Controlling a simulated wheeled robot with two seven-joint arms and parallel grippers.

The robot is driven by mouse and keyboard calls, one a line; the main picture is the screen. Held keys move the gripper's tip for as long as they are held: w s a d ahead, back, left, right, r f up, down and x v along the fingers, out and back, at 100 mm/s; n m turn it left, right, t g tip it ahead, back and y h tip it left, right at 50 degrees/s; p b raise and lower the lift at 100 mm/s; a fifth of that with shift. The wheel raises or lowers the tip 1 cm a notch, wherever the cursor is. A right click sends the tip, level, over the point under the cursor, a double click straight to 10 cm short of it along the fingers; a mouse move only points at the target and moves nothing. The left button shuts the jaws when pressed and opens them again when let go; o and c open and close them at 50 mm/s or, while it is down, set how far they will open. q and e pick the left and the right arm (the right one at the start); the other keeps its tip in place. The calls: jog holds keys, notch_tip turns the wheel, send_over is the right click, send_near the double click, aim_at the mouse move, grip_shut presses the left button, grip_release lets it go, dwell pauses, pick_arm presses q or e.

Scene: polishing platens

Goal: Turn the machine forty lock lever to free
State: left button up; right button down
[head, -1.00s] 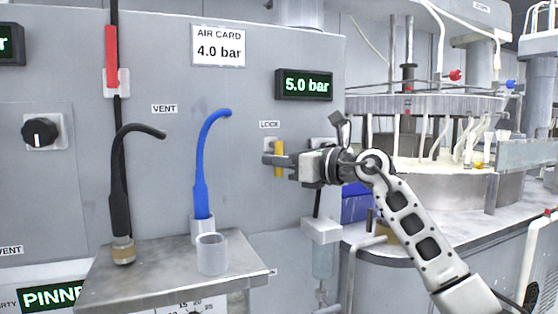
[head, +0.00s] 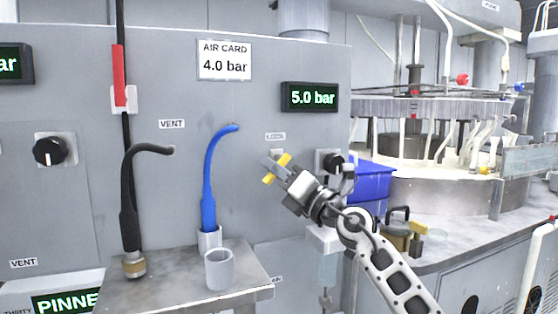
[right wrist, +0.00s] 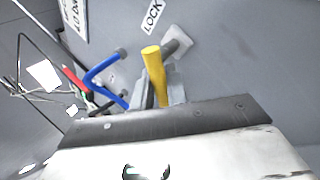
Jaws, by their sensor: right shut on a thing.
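The yellow lock lever (head: 284,159) is on the grey machine panel, just below the small LOCK label (head: 275,136). It is tilted, its upper end leaning right in the head view. My right gripper (head: 276,168) is shut on the lever, and its wrist is rolled and slopes down to the right. In the right wrist view the yellow lever (right wrist: 154,66) stands up between the fingers, with the LOCK label (right wrist: 152,15) above it. My left gripper is not in view.
A blue hose (head: 209,190) and a black hose (head: 130,205) stand on the metal shelf (head: 190,262) to the left. A black knob (head: 333,162) is close right of the gripper. A blue bin (head: 372,182) and the polishing machine are farther right.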

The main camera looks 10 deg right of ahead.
jog(key=shift+a+r+m+t+h+p, duration=0.15)
jog(key=shift+m+t+h+p, duration=0.4)
jog(key=shift+m, duration=0.6)
jog(key=shift+a+r+m+t+h+p, duration=0.15)
jog(key=shift+m+t+h+p, duration=0.15)
jog(key=shift+m+t, duration=0.65)
jog(key=shift+d+m, duration=0.1)
jog(key=shift+m, duration=0.4)
jog(key=c, duration=1.5)
grip_release()
jog(key=shift+s, duration=0.1)
jog(key=shift+b+v, duration=0.85)
jog(key=shift+v, duration=7.05)
